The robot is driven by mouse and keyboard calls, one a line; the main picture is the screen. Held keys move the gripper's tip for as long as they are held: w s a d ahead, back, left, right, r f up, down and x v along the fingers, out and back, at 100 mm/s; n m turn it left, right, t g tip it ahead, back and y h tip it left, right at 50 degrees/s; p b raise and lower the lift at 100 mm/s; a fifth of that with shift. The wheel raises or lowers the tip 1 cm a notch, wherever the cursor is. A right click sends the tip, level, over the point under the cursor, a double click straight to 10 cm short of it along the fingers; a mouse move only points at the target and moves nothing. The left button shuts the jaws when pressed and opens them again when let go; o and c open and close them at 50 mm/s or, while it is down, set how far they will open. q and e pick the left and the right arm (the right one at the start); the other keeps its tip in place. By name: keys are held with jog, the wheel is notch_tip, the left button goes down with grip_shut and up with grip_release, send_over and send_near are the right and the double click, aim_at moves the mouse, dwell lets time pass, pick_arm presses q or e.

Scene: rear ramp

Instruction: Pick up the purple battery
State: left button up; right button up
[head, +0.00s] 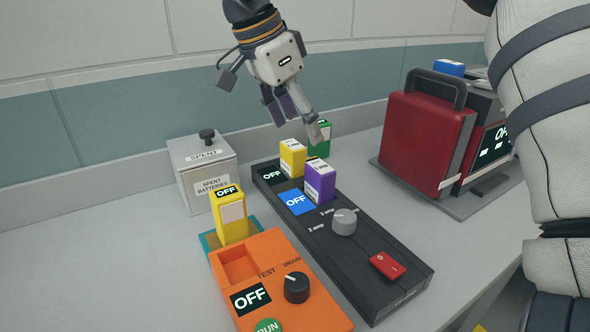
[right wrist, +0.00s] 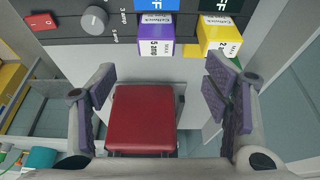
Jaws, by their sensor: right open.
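The purple battery (head: 320,182) stands upright in the black charger (head: 345,258), beside a blue OFF display. It also shows in the right wrist view (right wrist: 156,46), at the top, beyond the fingertips. My right gripper (head: 297,120) is open and empty, above and behind the batteries. In the right wrist view its two fingers (right wrist: 160,85) are spread wide, with nothing between the pads. A yellow battery (head: 292,158) stands in the charger just behind the purple one. My left gripper is not in view.
A green battery (head: 320,138) stands behind the yellow one. An orange tester (head: 280,285), another yellow battery (head: 228,225) and a spent-batteries box (head: 205,170) are at the left. A red case (head: 425,142) stands at the right. The counter's front left is clear.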

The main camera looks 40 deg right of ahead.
aim_at(320, 166)
jog(key=x, duration=1.1)
jog(key=shift+s+d, duration=0.15)
jog(key=shift+s, duration=0.15)
jog(key=c, duration=1.6)
